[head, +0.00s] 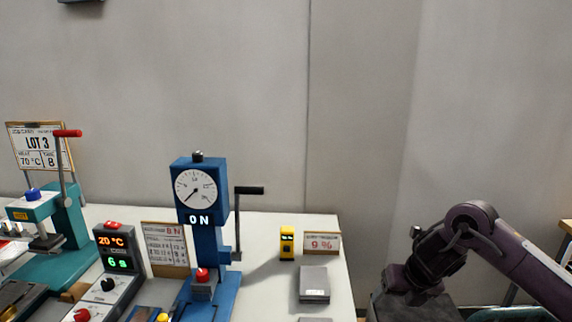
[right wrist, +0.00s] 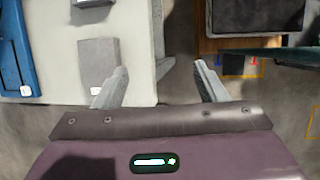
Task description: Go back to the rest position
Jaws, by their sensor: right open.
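My right gripper (right wrist: 160,67) is open and empty in the right wrist view. Its two grey fingers are spread, with the table's edge and the floor below them. In the head view my right arm comes in from the right, bent, beyond the table's right edge; its fingers cannot be made out there. My left gripper is not in view.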

